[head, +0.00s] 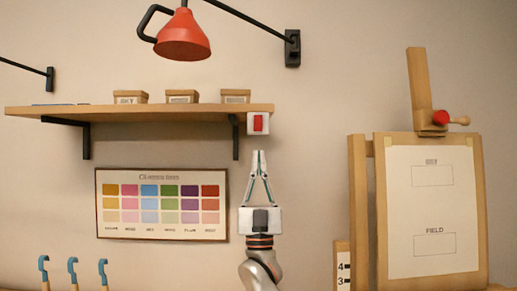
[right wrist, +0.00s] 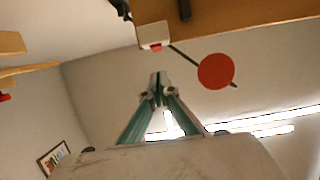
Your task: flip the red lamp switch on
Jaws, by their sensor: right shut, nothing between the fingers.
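The red lamp switch (head: 258,124) is a red rocker in a white housing at the right end of the wall shelf. In the right wrist view the switch (right wrist: 155,45) shows from below, at the shelf's edge. My right gripper (head: 259,153) points up just below the switch, with its fingertips together and nothing between them. A small gap shows between the fingertips and the housing. The gripper's fingertips (right wrist: 158,77) also show in the right wrist view. The red lamp (head: 183,37) hangs above the shelf; in the right wrist view its shade (right wrist: 216,71) is a red disc. My left gripper is not in view.
The wooden shelf (head: 150,109) carries several small boxes (head: 183,97). A colour chart (head: 162,204) hangs left of my right arm. An easel (head: 430,210) with a paper sheet stands to the right. Blue-topped hooks (head: 73,270) stand at lower left.

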